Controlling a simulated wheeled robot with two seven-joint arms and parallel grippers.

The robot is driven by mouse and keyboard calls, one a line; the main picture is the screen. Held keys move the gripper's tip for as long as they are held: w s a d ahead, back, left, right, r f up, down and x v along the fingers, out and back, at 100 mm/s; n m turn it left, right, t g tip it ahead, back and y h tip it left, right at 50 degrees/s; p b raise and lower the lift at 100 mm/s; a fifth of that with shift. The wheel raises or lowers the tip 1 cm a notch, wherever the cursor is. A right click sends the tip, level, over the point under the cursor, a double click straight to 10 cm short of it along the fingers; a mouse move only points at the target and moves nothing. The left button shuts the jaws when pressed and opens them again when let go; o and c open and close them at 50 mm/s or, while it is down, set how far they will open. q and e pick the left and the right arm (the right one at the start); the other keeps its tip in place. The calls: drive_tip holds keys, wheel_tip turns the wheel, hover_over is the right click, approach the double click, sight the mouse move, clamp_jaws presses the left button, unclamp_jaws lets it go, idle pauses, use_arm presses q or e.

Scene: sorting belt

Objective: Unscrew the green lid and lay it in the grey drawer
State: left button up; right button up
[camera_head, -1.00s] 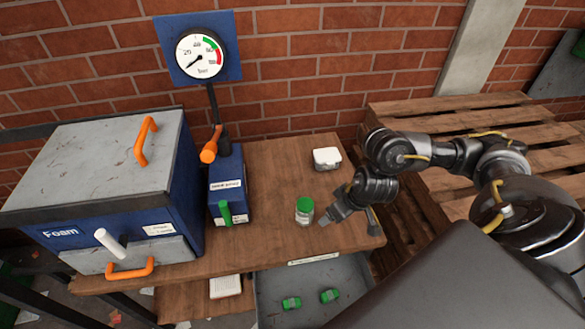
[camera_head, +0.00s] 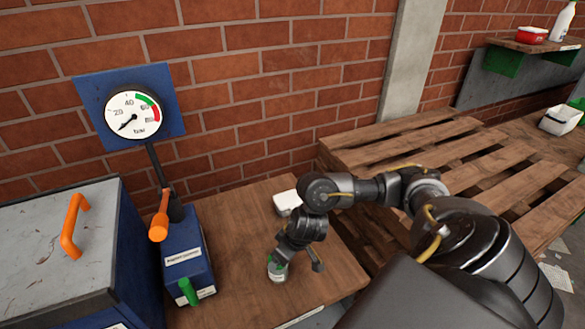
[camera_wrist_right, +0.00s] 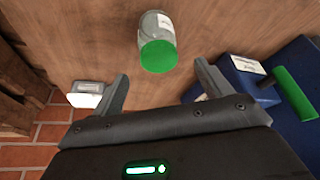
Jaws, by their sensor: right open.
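A small clear jar (camera_head: 278,273) with a green lid (camera_head: 272,259) stands on the wooden bench, partly hidden behind my right gripper (camera_head: 299,263) in the head view. In the right wrist view the jar (camera_wrist_right: 158,24) and its round green lid (camera_wrist_right: 158,57) lie just beyond the gap between the fingertips (camera_wrist_right: 161,80). My right gripper is open and empty, with its fingers apart and not visibly touching the lid. The grey drawer is almost wholly cut off below the head view. My left gripper is not in view.
A blue box (camera_head: 188,259) with a green handle (camera_head: 188,291) and an orange-handled lever (camera_head: 159,227) stands left of the jar. A white container (camera_head: 287,201) stands behind it. Wooden pallets (camera_head: 420,140) lie right.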

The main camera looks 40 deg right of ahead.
sight(278, 268)
drive_tip(key=x, duration=0.2)
drive_tip(key=shift+d+f+b, duration=0.1)
drive_tip(key=shift+f+b, duration=0.25)
drive_tip(key=shift+w+f, duration=0.35)
drive_tip(key=shift+f, duration=0.25)
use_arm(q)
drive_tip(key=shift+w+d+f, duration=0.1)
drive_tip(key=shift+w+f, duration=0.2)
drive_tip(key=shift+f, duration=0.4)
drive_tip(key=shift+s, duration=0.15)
use_arm(e)
drive_tip(key=c, duration=1.1)
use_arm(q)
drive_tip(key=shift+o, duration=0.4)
